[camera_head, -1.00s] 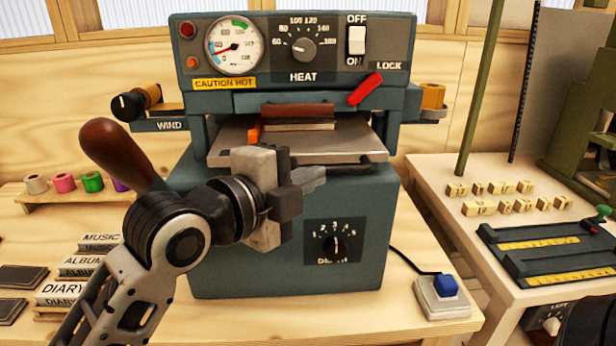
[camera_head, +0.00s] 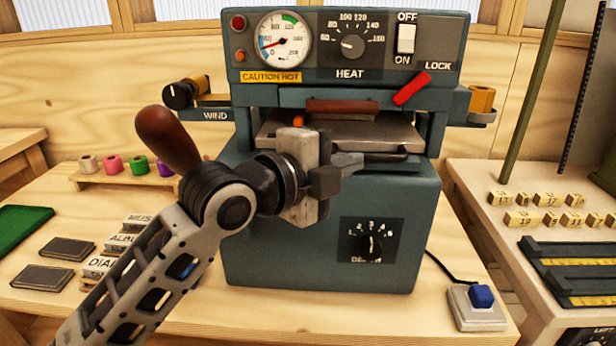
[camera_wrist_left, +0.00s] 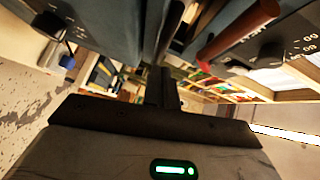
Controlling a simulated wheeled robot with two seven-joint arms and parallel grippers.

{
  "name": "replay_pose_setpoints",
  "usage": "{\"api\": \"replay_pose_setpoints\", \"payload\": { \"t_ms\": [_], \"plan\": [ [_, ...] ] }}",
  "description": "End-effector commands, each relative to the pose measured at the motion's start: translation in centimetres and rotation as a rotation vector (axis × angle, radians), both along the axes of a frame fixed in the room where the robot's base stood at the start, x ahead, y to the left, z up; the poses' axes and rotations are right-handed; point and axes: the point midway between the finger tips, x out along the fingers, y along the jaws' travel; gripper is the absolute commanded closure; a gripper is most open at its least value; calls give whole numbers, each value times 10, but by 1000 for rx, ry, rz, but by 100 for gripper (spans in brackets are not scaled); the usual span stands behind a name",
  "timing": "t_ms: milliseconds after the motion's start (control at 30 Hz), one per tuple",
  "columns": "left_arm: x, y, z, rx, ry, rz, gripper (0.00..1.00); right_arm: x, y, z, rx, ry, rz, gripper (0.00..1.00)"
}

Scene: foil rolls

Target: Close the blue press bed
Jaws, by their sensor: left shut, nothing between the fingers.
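The blue-grey press (camera_head: 300,235) stands on the wooden bench. Its bed is a flat grey plate (camera_head: 405,136) with a dark handle bar along the front, still showing out from under the upper part. A brown item (camera_head: 342,107) shows at the opening above the bed. My left gripper (camera_head: 352,162) is shut and empty at the front edge of the bed, beside the bar. Whether the fingers touch it I cannot tell. The gripper hides the bed's front left part. In the wrist view the shut fingers (camera_wrist_left: 163,88) point toward the press. My right gripper is out of view.
A brown wooden lever handle (camera_head: 168,138) rises behind my left arm. A red lock lever (camera_head: 411,88) sits at the press's upper right. Foil rolls (camera_head: 112,165) and stamp blocks stand left. A blue button box (camera_head: 478,305) lies front right.

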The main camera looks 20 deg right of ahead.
Motion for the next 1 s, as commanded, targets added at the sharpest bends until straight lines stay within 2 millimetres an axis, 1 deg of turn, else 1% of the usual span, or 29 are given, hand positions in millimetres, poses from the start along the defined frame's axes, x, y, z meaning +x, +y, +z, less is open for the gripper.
{"api": "replay_pose_setpoints", "payload": {
  "t_ms": [33,67,133,300,400,500,633,833,933,1000],
  "plan": [
    [-9,3,7,0,-3,-8,100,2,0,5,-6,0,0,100],
    [-15,5,9,-1,-4,-13,100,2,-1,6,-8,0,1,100],
    [-19,22,5,1,-5,-11,100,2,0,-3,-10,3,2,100],
    [-32,58,11,2,-5,-13,100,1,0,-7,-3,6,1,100],
    [-38,75,14,2,-3,-14,100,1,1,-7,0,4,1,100],
    [-42,88,17,1,-1,-16,100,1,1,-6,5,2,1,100],
    [-45,96,19,1,0,-17,100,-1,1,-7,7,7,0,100],
    [-44,100,16,-14,25,-6,100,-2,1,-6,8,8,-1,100],
    [-37,106,6,-77,122,39,100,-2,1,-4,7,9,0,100],
    [-28,115,-8,-147,236,98,100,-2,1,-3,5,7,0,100]
  ]
}}
